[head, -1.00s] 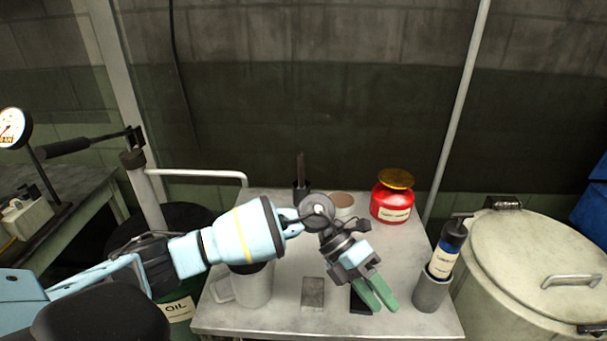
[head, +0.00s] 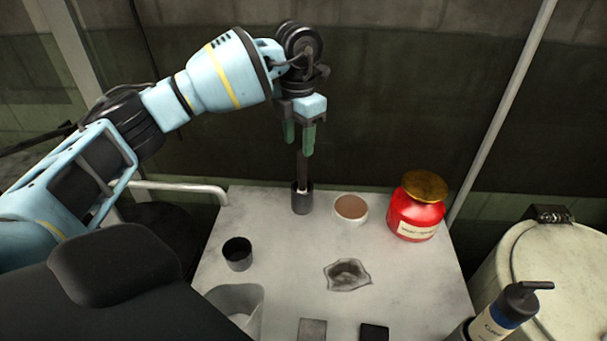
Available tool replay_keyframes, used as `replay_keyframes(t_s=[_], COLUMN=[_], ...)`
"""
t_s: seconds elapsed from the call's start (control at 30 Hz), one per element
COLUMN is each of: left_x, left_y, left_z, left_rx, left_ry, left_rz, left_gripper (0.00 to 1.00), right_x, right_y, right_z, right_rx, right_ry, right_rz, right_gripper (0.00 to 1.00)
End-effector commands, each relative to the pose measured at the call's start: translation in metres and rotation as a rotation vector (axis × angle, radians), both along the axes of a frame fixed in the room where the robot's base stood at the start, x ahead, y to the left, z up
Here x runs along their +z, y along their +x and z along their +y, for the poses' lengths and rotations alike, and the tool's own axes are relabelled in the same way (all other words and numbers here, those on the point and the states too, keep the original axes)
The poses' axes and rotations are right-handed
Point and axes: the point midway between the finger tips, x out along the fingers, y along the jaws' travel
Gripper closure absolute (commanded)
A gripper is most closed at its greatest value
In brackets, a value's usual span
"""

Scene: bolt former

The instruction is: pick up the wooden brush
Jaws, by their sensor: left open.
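The wooden brush (head: 302,172) shows as a thin brown handle standing upright in a small dark holder (head: 302,203) at the back of the table. Its lower end is hidden inside the holder. My left gripper (head: 299,146) points down directly above the holder, with its green fingers open at the top of the handle. The handle's upper end reaches up to the fingers; I cannot tell whether they touch it. My right gripper is not in view.
A tan-filled round dish (head: 350,208) and a red jar (head: 416,210) stand right of the holder. A blue-labelled bottle (head: 500,315) is front right.

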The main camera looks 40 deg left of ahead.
Motion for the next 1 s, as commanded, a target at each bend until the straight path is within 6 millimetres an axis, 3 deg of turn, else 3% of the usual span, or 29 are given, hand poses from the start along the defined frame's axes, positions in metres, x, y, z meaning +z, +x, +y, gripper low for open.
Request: replay_keyframes(t_s=[0.17,0.43,0.63,1.0], left_x=[-0.001,-0.025,-0.030,-0.075], left_y=[0.000,0.000,0.001,0.005], left_z=[0.000,-0.001,-0.002,-0.006], left_rx=[-0.001,-0.001,-0.001,-0.001], left_ry=[-0.001,-0.001,-0.002,-0.002], left_rz=[0.000,0.002,0.000,0.000], left_gripper=[0.54,0.54,0.54,0.54], right_x=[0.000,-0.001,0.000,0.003], right_y=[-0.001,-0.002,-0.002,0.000], right_z=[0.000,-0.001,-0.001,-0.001], right_rx=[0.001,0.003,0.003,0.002], right_ry=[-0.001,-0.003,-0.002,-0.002], right_rz=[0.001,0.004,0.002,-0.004], right_gripper=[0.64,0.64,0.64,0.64])
